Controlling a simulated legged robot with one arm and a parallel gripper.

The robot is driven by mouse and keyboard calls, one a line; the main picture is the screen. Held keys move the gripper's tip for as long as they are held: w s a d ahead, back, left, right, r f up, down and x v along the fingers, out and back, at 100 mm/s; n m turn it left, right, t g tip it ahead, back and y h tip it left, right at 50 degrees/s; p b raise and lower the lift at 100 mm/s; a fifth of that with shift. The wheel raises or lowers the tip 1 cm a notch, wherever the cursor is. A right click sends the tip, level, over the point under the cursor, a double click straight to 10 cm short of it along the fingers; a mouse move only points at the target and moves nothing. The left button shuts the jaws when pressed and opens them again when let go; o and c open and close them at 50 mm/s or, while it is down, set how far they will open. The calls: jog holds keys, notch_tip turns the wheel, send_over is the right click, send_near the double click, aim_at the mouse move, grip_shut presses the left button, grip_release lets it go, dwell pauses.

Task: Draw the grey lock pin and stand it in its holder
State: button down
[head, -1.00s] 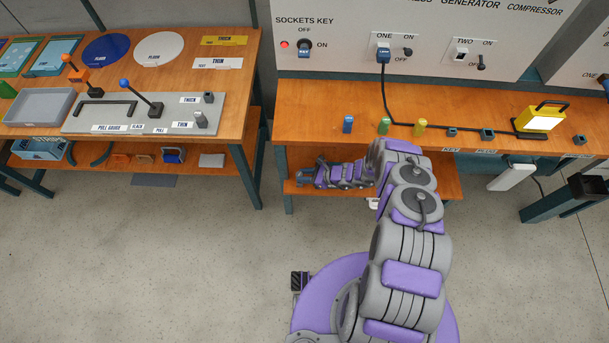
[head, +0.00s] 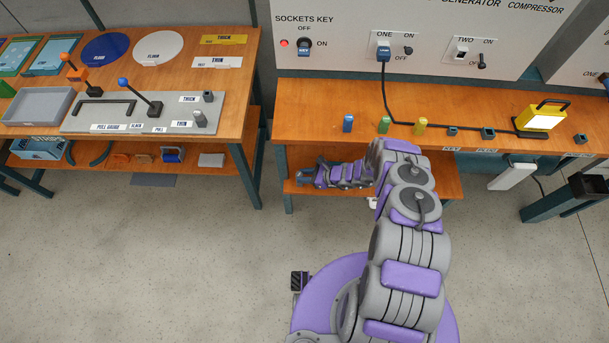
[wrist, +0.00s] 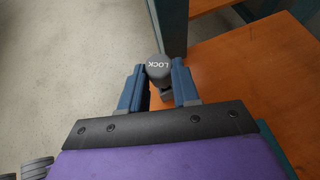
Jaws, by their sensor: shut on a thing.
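The grey lock pin (wrist: 158,70) shows its round cap, marked LOCK, in the wrist view. My gripper (wrist: 158,82) is shut on it, with one blue finger on each side. The pin's lower part is mostly hidden below the cap, and I cannot tell whether it is still seated. In the head view my gripper (head: 303,178) is at the left end of the orange bench's lower shelf, and the pin is too small to make out there. Small dark square holders (head: 452,132) and (head: 487,134) stand on the bench top with labels in front; I cannot read which is for the pin.
Blue (head: 348,123), green (head: 384,125) and yellow (head: 420,126) pieces stand on the bench (head: 310,100). A cable (head: 386,95) hangs from socket one. A yellow lamp (head: 541,120) stands at the right. A teal leg (wrist: 170,20) is close beyond the pin. Open floor lies to the left.

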jog(key=shift+f+b, duration=0.95)
jog(key=shift+f, duration=0.05)
jog(key=c, duration=0.8)
grip_release()
jog(key=shift+o, duration=0.2)
jog(key=shift+r, duration=0.1)
jog(key=p+v, duration=0.3)
jog(key=v, duration=1.4)
jog(key=shift+d+p, duration=0.2)
jog(key=shift+p, duration=0.1)
